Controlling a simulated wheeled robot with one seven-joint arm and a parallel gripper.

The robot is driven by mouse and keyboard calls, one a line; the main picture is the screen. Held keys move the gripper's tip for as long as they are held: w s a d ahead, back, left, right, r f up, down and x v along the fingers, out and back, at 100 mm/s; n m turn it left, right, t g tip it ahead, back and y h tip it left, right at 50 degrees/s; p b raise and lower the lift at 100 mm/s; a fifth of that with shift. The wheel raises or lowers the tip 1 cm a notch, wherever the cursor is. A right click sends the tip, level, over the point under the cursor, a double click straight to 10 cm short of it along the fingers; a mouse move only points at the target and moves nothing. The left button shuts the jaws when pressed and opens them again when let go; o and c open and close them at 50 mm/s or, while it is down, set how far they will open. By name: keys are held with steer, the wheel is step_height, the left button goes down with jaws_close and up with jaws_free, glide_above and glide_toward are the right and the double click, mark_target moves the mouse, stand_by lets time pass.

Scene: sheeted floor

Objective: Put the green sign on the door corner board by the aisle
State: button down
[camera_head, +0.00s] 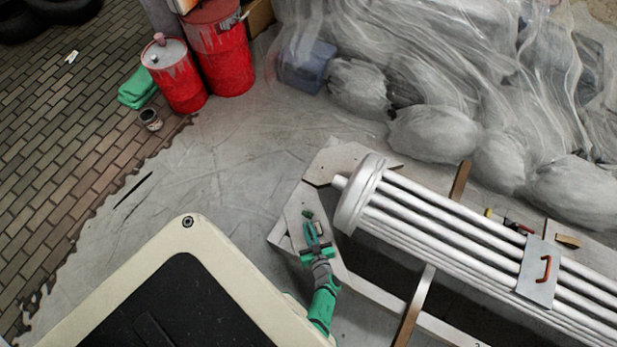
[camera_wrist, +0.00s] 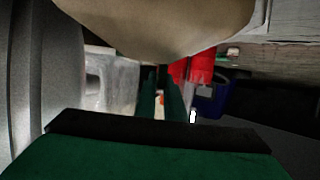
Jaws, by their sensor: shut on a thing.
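My gripper (camera_head: 312,230) is green and grey, low in the middle of the head view. Its fingers are close together at a small dark green piece (camera_head: 308,214), which looks like the green sign. The piece is too small to read. Below it in the picture is the pale corner board (camera_head: 291,212) of a wooden frame, on the side nearer the brick paving. I cannot tell whether the piece touches the board. The wrist view shows the green fingers (camera_wrist: 161,98) of my gripper near the centre, with the sign not clearly visible between them.
White pipes (camera_head: 440,220) with a grey plate (camera_head: 538,272) lie across the frame. Wrapped grey bundles (camera_head: 440,132) lie behind. Red drums (camera_head: 222,50) and a green cloth (camera_head: 138,88) stand at upper left. Sheeted floor (camera_head: 240,150) is clear left of the frame.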

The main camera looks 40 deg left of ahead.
steer(key=shift+f, duration=0.2)
steer(key=c, duration=1.8)
jaws_free()
steer(key=shift+c, duration=0.2)
steer(key=shift+r, duration=0.15)
steer(key=v, duration=1.1)
steer(key=shift+s+d+r, duration=0.2)
steer(key=shift+s+d, duration=0.05)
steer(key=shift+d, duration=0.1)
